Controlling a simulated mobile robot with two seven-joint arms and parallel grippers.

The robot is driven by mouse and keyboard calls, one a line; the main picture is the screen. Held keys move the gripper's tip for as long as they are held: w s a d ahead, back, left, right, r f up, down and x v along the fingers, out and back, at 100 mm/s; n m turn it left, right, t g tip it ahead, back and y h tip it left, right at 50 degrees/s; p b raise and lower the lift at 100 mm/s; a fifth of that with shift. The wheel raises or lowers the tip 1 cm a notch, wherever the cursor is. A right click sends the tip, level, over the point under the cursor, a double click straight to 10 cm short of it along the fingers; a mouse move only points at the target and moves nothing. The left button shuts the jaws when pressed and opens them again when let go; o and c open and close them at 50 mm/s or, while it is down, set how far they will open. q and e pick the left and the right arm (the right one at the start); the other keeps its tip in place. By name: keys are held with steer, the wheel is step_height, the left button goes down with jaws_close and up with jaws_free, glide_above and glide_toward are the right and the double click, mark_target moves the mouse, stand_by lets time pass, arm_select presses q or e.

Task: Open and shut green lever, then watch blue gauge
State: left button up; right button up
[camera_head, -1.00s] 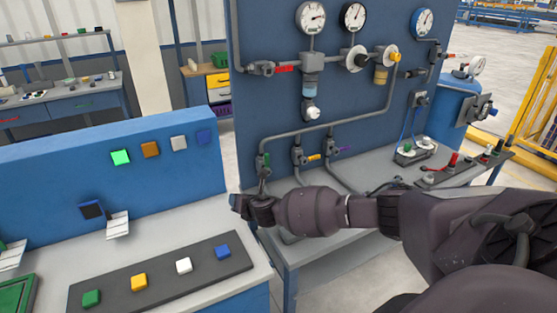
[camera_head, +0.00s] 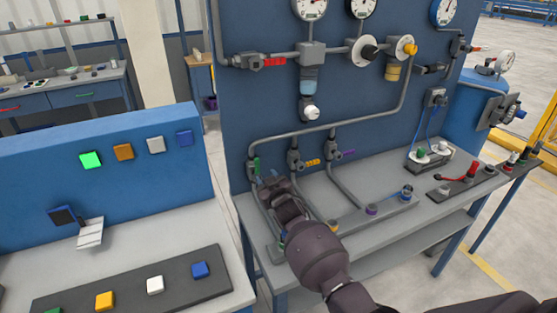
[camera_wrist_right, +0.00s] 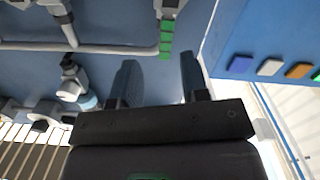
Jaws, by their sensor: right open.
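My right gripper (camera_head: 270,181) is just below and in front of the lever in the head view. Its two dark fingers (camera_wrist_right: 159,62) are apart and empty in the wrist view. The blue gauge (camera_head: 444,11) is at the top right of the panel, cut by the frame edge; its reading is too small to tell. My left gripper is not in view.
Grey pipes run down to the bench (camera_head: 386,226). A blue button console (camera_head: 105,180) stands at left. Two white gauges are above.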

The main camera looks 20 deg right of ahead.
mark_target(258, 166)
steer(key=w+m, duration=0.1)
steer(key=w, duration=0.1)
steer(key=w+b, duration=0.1)
steer(key=w, duration=0.1)
steer(key=w+m, duration=0.1)
steer(key=shift+w+a+r+m, duration=0.3)
steer(key=shift+w+a+r, duration=0.05)
steer(key=shift+w+a, duration=0.05)
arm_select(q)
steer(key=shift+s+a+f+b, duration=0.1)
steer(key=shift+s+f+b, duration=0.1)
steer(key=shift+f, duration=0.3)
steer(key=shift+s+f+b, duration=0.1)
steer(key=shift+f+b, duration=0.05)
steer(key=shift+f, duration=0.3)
arm_select(e)
steer(key=shift+w, duration=0.8)
steer(key=shift+r, duration=0.1)
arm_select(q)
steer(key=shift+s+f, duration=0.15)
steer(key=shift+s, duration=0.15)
arm_select(e)
jaws_close()
